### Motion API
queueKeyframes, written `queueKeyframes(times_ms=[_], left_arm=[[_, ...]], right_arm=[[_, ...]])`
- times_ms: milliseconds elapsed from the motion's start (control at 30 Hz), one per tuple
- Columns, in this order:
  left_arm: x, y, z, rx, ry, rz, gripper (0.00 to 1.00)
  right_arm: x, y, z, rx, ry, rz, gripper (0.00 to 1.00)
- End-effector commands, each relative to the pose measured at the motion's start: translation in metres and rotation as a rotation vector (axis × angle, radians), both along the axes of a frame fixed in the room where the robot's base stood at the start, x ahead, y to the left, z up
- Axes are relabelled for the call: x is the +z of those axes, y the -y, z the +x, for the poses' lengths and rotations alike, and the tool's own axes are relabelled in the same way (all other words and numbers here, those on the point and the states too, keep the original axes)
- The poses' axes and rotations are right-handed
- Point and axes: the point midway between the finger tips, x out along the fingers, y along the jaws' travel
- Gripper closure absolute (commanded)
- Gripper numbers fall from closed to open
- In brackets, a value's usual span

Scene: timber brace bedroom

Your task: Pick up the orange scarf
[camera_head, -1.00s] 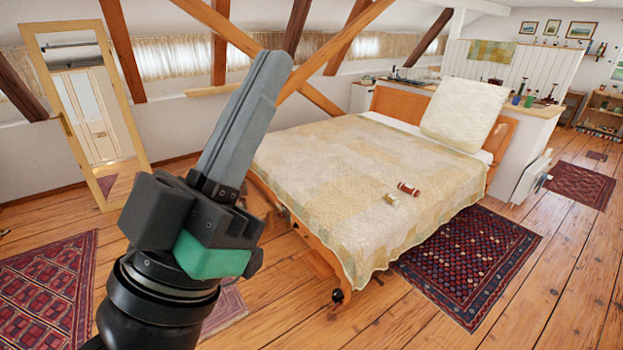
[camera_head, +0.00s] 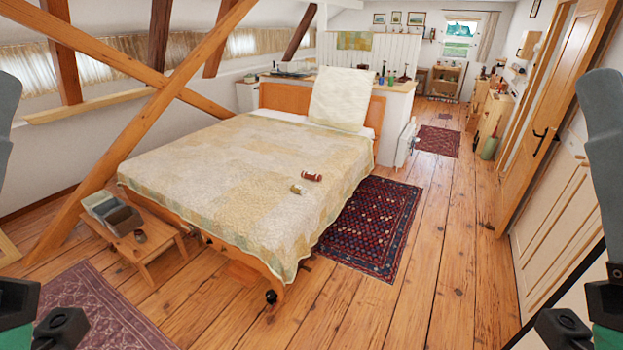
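I cannot make out an orange scarf anywhere in this view. My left gripper (camera_head: 8,125) shows only as a grey finger and part of the wrist at the left edge. My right gripper (camera_head: 604,140) shows in the same way at the right edge. Both are cut off by the picture's border, so whether they are open or shut does not show. Nothing is seen in either one, and both appear close to the camera, well away from the bed.
A bed (camera_head: 215,165) with a patchwork cover stands in the middle, bearing a red roll (camera_head: 312,176) and a small pale item (camera_head: 296,189). A low wooden stand (camera_head: 160,235) is at its foot. Wooden floor lies clear right of the dark rug (camera_head: 372,225).

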Motion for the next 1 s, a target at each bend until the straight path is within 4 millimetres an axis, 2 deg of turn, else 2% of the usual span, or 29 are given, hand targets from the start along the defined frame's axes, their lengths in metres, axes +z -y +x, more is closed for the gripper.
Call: queueKeyframes(times_ms=[167,733,1000], left_arm=[[0.0000,0.0000,0.0000,0.000,0.000,0.000,1.00],[0.0001,0.0000,-0.0001,0.000,0.000,0.000,0.00],[0.0000,0.0000,0.0000,0.000,0.000,0.000,0.00]], right_arm=[[-0.0001,0.0000,0.0001,0.000,0.000,0.000,0.50],[0.0000,0.0000,0.0000,0.000,0.000,0.000,0.50],[0.0000,0.0000,0.0000,0.000,0.000,0.000,0.50]])
